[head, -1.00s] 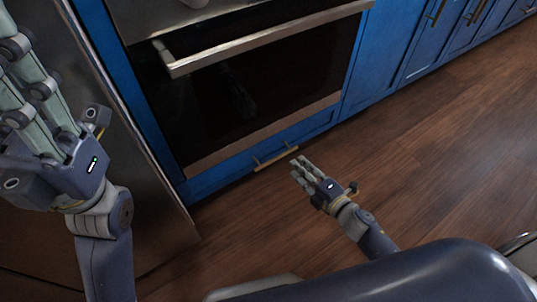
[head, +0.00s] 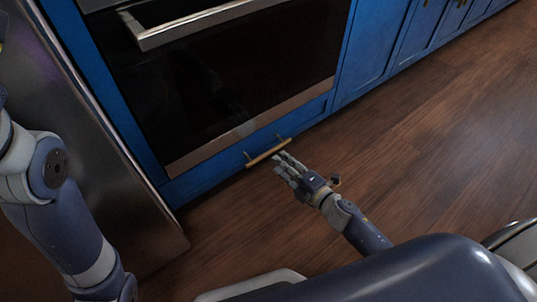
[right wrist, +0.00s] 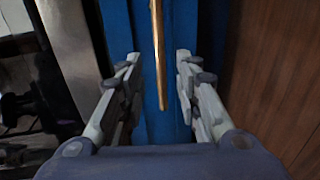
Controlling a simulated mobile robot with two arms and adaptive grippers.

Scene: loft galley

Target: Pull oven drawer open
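The oven drawer (head: 208,180) is a low blue panel under the black oven, and it looks shut. Its brass bar handle (head: 268,153) runs along the front; it also shows in the right wrist view (right wrist: 158,60), upright in the picture. My right gripper (head: 283,163) is at the near side of the handle's right end. In the right wrist view the fingers (right wrist: 157,55) are open, one on each side of the bar, with gaps on both sides. My left arm is at the left edge of the head view; its fingers are out of the picture.
The oven (head: 220,85) with its steel door handle (head: 200,20) is above the drawer. A steel appliance (head: 95,130) stands to the left. Blue cabinets (head: 370,45) continue to the right. The wooden floor (head: 430,140) is clear at the right.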

